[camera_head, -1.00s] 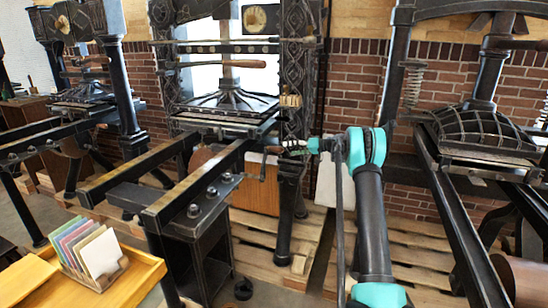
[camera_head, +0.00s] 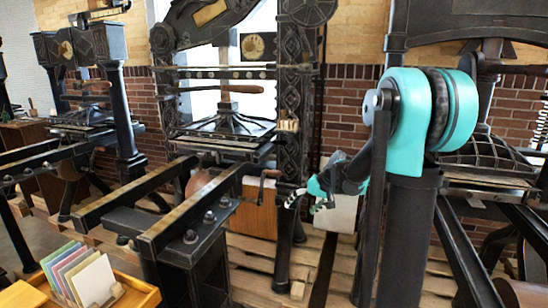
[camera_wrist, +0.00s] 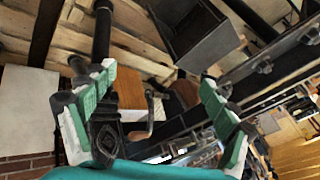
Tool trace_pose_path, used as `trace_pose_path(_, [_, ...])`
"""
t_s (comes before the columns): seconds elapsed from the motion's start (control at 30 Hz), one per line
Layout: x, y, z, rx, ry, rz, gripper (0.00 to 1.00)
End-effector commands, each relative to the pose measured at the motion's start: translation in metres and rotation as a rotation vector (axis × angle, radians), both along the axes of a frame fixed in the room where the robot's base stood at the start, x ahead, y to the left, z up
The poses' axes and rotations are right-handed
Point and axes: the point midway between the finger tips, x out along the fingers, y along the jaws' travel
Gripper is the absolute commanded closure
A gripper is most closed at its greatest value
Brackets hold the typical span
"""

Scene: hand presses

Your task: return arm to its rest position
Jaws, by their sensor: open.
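My arm (camera_head: 408,225) stands at the right of the head view, its teal elbow joint (camera_head: 405,110) high and close to the camera. The forearm runs down and away to my gripper (camera_head: 305,203), seen in front of the middle press's right leg and a white panel. My gripper is open and empty. In the wrist view its two green-padded fingers (camera_wrist: 158,78) are spread wide with nothing between them. Whether any part of the arm touches the presses cannot be told.
The middle hand press (camera_head: 228,125) has rails (camera_head: 190,222) reaching forward, left of my gripper. Another press (camera_head: 90,110) stands at left, and one (camera_head: 490,160) at right behind my arm. Wooden pallets (camera_head: 255,260) cover the floor. A tray (camera_head: 140,296) with coloured cards (camera_head: 80,272) is front left.

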Motion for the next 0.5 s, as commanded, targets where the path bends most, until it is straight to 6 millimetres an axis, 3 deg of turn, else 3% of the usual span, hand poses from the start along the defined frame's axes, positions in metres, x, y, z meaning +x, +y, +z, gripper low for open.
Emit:
trace_pose_path(0.03, [-0.025,-0.004,-0.004,-0.029,0.007,-0.014,0.14])
trace_pose_path(0.1, [-0.055,-0.011,-0.010,-0.074,0.015,-0.037,0.14])
trace_pose_path(0.5, [-0.225,-0.062,-0.066,-0.323,0.031,-0.168,0.14])
